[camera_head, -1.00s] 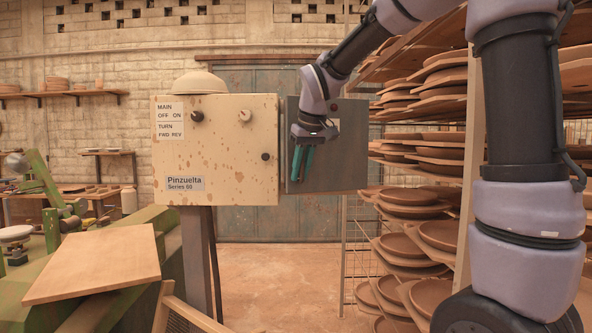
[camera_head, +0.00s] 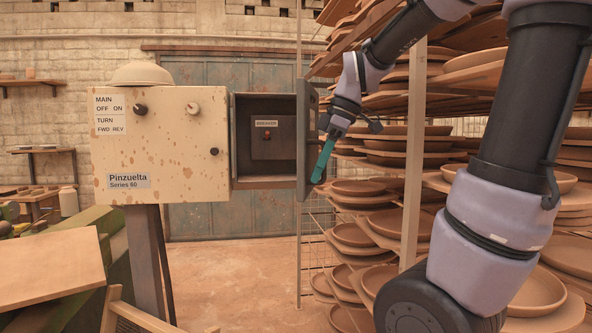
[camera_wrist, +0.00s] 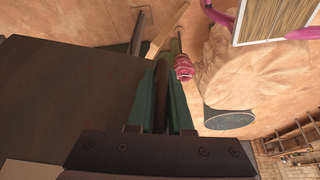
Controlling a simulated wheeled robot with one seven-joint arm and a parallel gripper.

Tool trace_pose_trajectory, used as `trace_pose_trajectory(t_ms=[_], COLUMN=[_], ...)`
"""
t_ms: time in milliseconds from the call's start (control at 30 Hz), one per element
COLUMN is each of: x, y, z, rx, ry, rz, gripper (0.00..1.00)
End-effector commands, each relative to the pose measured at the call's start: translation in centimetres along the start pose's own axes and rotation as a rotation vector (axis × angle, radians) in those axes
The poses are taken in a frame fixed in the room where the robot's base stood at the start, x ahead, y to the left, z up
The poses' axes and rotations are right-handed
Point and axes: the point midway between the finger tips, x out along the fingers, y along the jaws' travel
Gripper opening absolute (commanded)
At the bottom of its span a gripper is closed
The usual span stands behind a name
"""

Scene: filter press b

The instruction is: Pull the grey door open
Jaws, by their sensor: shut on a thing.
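The grey door (camera_head: 303,140) is swung wide open on the right side of the small grey box and shows almost edge-on. In the wrist view its dark face (camera_wrist: 65,95) fills the left. My gripper (camera_head: 320,172), with green fingers, is at the door's right side. In the wrist view the fingers are shut on a dark bar (camera_wrist: 160,92), which looks like the door's handle; the head view hides the grip. The open box (camera_head: 263,182) shows a dark inner panel (camera_head: 273,148) with a label reading "BREAKER" and a small reddish switch.
A cream control box (camera_head: 160,160) with knobs joins the grey box on the left. Racks of clay plates (camera_head: 380,190) stand close on the right, just behind my gripper and arm. A wooden board (camera_head: 50,265) is at lower left. The floor below the box is clear.

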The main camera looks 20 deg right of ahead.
Motion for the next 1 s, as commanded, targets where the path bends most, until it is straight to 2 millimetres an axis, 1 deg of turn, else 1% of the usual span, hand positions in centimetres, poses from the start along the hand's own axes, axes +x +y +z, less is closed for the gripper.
trace_pose_trajectory(t_ms=[33,200,400,600,933,967,1000], x=[-0.1,-0.8,-1.2,-1.4,-1.4,-1.4,-1.4], y=[-0.3,-0.2,-0.1,0.0,0.0,0.0,0.0], z=[0.7,2.6,3.9,4.3,4.4,4.4,4.4], rx=[0.008,0.008,0.009,0.009,0.01,0.01,0.01], ry=[0.001,-0.002,-0.004,-0.006,-0.006,-0.006,-0.006], rz=[-0.01,-0.012,-0.013,-0.013,-0.012,-0.012,-0.012], gripper=[0.0,0.0,0.0,0.0,0.0,0.24,0.39])
